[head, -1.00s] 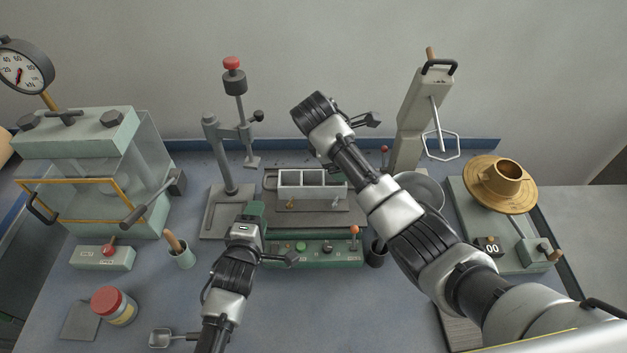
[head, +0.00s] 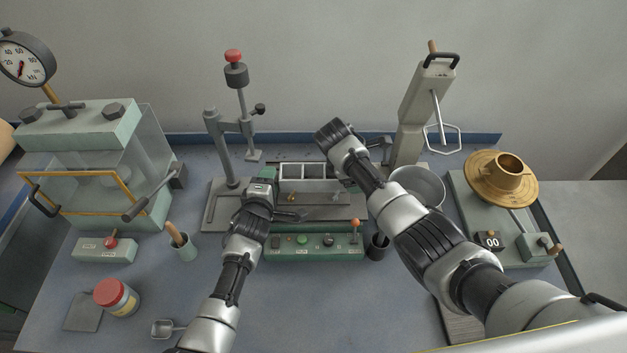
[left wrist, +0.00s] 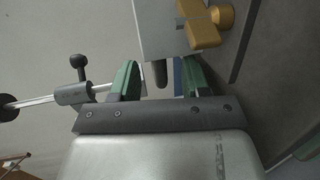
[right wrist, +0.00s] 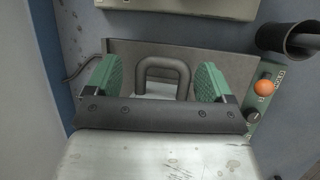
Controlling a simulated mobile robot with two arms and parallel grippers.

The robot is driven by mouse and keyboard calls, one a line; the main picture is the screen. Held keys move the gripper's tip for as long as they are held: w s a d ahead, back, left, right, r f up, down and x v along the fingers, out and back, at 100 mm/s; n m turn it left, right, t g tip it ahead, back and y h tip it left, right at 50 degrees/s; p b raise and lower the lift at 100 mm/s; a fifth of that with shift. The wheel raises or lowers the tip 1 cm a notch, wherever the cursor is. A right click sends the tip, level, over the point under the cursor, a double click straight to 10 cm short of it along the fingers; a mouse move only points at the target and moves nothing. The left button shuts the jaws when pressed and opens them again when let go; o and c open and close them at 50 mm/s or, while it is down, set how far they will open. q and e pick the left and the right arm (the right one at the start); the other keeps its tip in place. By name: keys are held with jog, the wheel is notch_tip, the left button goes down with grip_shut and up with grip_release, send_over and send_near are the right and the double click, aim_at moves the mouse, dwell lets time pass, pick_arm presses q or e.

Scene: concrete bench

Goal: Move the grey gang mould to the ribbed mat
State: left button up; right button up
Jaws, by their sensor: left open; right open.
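The grey gang mould (head: 312,184), an open tray with three compartments, sits on the plate of a green-fronted machine at the bench's middle. My left gripper (head: 266,178) is at its left end; the left wrist view shows the open jaws (left wrist: 158,80) with a dark handle end between them and the mould wall (left wrist: 160,28) close by. My right gripper is mostly hidden behind its wrist in the head view. In the right wrist view its open jaws (right wrist: 158,82) stand either side of a dark U-shaped handle (right wrist: 162,64). The ribbed mat (head: 461,328) is at front right, partly covered by my right arm.
The machine's control panel (head: 315,242) is in front of the mould. A stand with a red knob (head: 234,56) rises behind left. A metal bowl (head: 418,186) and dark cup (head: 377,248) are right. The front middle bench is clear.

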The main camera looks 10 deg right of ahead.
pick_arm(q)
jog(key=shift+w, duration=0.2)
pick_arm(e)
jog(key=shift+d+f, duration=0.1)
jog(key=shift+f, duration=0.1)
pick_arm(q)
jog(key=shift+c, duration=0.5)
pick_arm(e)
jog(key=shift+c, duration=0.4)
pick_arm(q)
jog(key=c, duration=0.7)
pick_arm(e)
jog(key=c, duration=0.7)
pick_arm(q)
grip_shut()
pick_arm(e)
grip_shut()
